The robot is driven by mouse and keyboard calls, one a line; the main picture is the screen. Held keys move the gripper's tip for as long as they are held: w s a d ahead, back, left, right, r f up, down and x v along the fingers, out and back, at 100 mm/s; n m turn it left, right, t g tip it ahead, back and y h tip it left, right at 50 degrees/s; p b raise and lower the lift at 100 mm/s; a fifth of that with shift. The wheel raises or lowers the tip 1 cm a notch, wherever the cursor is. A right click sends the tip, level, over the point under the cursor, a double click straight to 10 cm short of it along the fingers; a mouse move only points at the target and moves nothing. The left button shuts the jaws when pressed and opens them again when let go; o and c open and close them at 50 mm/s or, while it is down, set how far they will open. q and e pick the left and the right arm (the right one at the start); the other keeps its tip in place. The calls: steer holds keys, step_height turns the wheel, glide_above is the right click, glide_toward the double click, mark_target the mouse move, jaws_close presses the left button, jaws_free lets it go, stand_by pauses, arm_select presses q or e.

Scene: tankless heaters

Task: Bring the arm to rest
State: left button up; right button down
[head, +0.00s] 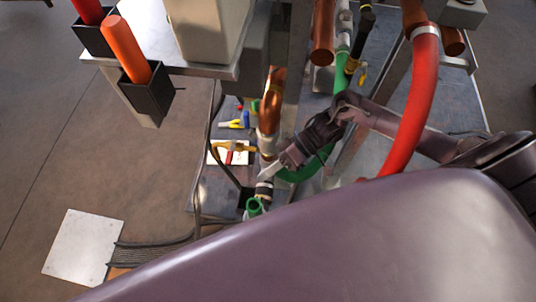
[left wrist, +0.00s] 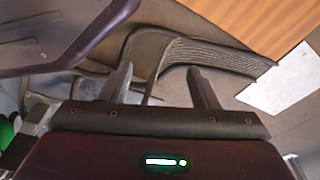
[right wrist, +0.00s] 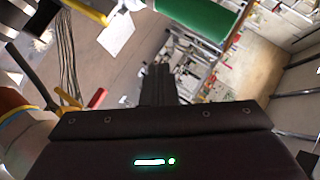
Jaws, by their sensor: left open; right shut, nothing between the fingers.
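My right arm comes in from the right in the head view. Its gripper (head: 269,171) points down and left, close to a vertical pipe with copper and pale fittings (head: 267,125); I cannot tell if they touch. In the right wrist view, the right gripper's fingers (right wrist: 158,82) are together with nothing between them. My left gripper (left wrist: 161,85) shows in the left wrist view with its fingers apart and empty, in front of dark cables (left wrist: 205,50). The left gripper is not visible in the head view.
A green pipe (head: 309,169) curves behind the right gripper, and a thick red pipe (head: 415,100) crosses the right forearm's area. Yellow-handled and red-handled valves (head: 232,150) lie left of the gripper.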

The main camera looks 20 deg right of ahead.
arm_select(q)
steer(key=shift+s+a+f+p, duration=0.1)
steer(key=shift+s+f+p, duration=0.15)
steer(key=shift+s, duration=0.35)
steer(key=shift+s+a+f+p, duration=0.1)
steer(key=shift+s+f+p, duration=0.1)
steer(key=shift+s, duration=0.35)
arm_select(e)
step_height(320, 180, up, 5)
